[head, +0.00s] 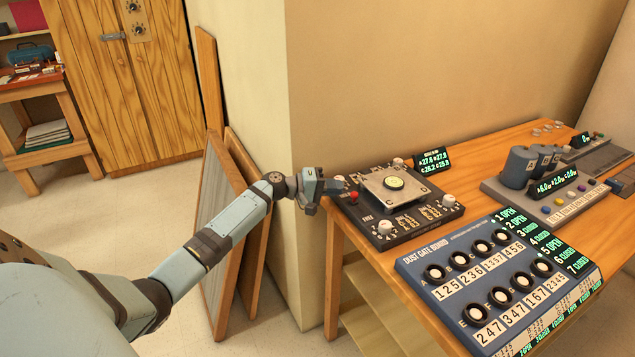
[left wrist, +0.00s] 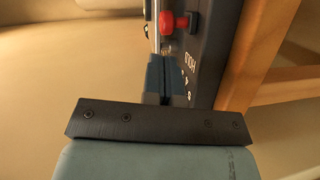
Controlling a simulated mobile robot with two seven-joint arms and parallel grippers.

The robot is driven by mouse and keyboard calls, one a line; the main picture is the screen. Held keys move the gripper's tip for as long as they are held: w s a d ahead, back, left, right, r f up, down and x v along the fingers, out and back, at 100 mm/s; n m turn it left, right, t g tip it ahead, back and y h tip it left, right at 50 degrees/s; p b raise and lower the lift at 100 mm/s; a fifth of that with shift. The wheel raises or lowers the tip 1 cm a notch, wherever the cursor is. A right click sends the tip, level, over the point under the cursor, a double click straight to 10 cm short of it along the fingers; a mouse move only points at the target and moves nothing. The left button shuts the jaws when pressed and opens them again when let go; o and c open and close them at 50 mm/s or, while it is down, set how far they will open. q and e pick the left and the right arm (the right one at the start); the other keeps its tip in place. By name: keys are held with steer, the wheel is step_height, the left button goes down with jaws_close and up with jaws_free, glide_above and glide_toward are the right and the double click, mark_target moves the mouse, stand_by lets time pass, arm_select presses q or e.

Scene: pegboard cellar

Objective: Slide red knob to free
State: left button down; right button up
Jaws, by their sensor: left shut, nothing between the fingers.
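The red knob (head: 353,197) sits at the left edge of a dark panel (head: 408,236) with a square metal plate on top. The word FREE is printed on the panel nearer to me than the knob. In the left wrist view the red knob (left wrist: 181,22) is at the top, beyond my fingertips, and the lettering beside them seems to read HOLD. My left gripper (head: 336,185) is shut and empty at the panel's far left corner. In the left wrist view its fingers (left wrist: 166,62) point toward the knob, with a gap between. My right gripper is not in view.
The panel stands on a wooden table (head: 352,262). A blue dust gate board (head: 408,262) lies in front of it, and a grey unit with dark cylinders (head: 518,168) stands to the right. A wall corner and leaning boards (head: 218,230) are close to my left arm.

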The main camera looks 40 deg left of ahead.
mark_target(354, 198)
arm_select(q)
steer(key=shift+d+f, duration=0.2)
steer(key=shift+d, duration=0.8)
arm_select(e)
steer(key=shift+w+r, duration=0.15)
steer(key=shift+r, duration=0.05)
arm_select(q)
steer(key=d, duration=0.1)
steer(key=s+d+p, duration=0.1)
steer(key=d, duration=0.1)
steer(key=shift+s+r, duration=0.1)
steer(key=shift+s+d, duration=0.1)
steer(key=shift+d, duration=0.15)
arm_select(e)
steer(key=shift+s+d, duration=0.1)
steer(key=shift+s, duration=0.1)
